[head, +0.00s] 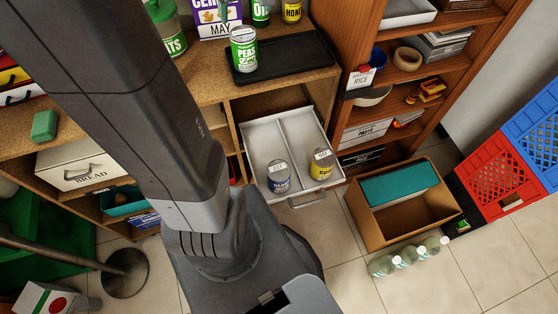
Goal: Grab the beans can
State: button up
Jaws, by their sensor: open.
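A grey-blue can (279,178) stands upright in the left compartment of a pulled-out white drawer (256,145). Its label is small and may read beans, but I cannot read it surely. A yellow can (322,164) stands in the right compartment of the same drawer. A green peas can (243,48) stands on a black tray (297,58) on the counter above. My arm crosses the left and middle of the head view, left of the drawer. My gripper's fingers do not show.
A cardboard box (400,225) with a teal piece sits on the floor right of the drawer, with clear bottles (408,256) before it. Red (497,175) and blue (540,135) crates stand at the right. The tiled floor between drawer and box is narrow.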

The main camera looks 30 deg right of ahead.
aim_at(278, 171)
jog(key=j+z, duration=0.65)
jog(key=z, duration=0.15)
jog(key=k+j+z, duration=0.1)
jog(key=j+z, duration=0.3)
jog(key=l, duration=0.1)
